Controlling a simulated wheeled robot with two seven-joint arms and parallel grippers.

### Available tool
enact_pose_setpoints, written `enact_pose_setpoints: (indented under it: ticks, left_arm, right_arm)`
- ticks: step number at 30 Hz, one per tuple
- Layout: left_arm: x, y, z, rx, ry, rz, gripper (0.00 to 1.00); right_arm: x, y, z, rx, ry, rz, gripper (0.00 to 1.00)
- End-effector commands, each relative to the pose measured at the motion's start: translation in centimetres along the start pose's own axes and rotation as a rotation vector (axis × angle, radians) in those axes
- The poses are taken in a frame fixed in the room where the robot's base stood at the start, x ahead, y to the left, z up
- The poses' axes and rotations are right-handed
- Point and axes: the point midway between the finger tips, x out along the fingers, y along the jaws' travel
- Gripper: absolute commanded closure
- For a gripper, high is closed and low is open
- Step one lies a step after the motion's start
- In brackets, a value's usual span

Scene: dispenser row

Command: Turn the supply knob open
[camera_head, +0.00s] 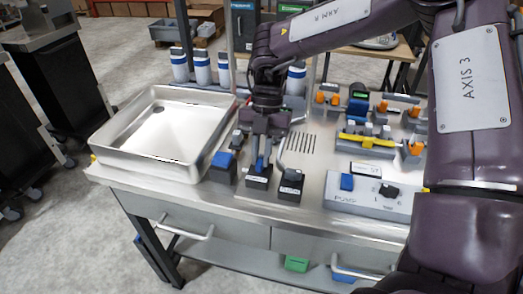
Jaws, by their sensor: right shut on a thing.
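My right gripper (264,150) points down at the front middle of the steel bench. It is shut on a blue knob (260,164) that stands on a small dark block (258,182). The block has a pale label too small to read surely. The fingers hide part of the knob, so I cannot tell its exact turn angle. Similar small blocks stand beside it: one with a blue top (222,160) to the left and a dark one (290,184) to the right. My left gripper is not in view.
A steel basin (118,158) fills the bench's left end. A grey panel (365,200) with a blue button and a black knob (389,191) lies to the right. White-and-blue bottles (201,70) stand behind. Orange-clipped fixtures (410,150) sit at the back right. My arm covers the right side.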

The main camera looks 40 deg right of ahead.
Motion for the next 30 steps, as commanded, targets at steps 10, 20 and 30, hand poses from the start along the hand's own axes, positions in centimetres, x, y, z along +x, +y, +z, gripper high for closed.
enact_pose_setpoints:
  ticks: [10,20,30]
  left_arm:
    - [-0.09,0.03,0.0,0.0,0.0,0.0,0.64]
    - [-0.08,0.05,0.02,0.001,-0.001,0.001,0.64]
    - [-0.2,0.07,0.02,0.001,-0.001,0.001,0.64]
  right_arm:
    - [-0.04,0.06,0.01,-0.013,-0.002,-0.003,1.0]
    - [-0.02,0.04,0.0,-0.012,-0.001,-0.004,0.65]
    - [-0.77,0.07,0.03,-0.01,-0.003,-0.003,0.65]
